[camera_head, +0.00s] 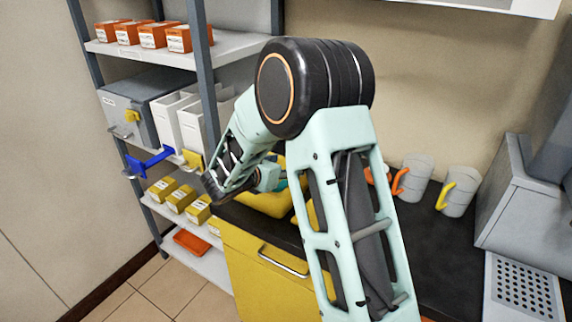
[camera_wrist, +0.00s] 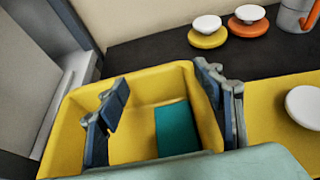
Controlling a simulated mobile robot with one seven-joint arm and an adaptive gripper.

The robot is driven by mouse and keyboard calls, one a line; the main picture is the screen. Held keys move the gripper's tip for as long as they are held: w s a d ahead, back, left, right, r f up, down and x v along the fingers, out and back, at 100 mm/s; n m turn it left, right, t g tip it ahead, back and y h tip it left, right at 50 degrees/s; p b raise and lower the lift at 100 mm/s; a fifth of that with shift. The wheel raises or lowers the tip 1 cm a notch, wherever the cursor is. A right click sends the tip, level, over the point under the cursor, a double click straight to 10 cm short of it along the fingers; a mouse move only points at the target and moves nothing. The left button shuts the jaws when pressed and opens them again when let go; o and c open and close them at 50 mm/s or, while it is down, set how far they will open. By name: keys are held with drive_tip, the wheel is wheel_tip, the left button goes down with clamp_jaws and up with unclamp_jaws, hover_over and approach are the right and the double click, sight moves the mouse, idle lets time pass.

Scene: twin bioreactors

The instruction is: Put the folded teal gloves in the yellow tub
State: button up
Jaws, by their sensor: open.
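The yellow tub (camera_wrist: 78,128) fills the middle of the wrist view. It also shows in the head view (camera_head: 262,203), partly hidden behind my arm. The folded teal gloves (camera_wrist: 176,130) are inside the tub, appearing to lie on its floor toward the right wall. Their lower edge is cut off by a pale part in front. My gripper (camera_wrist: 161,92) is open over the tub, one finger at the left and one near the right wall. No contact between fingers and gloves is visible. My arm mostly hides the gripper in the head view.
White-topped yellow (camera_wrist: 207,38) and orange (camera_wrist: 250,20) items stand behind the tub on the dark counter (camera_head: 432,255). Mugs (camera_head: 456,190) stand farther right. A shelf rack (camera_head: 203,55) with boxes rises at the left. A yellow surface (camera_wrist: 262,124) with a white knob-like piece lies right of the tub.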

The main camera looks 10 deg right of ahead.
drive_tip(key=shift+r+p, duration=0.4)
drive_tip(key=v, duration=1.2)
drive_tip(key=shift+s, duration=0.1)
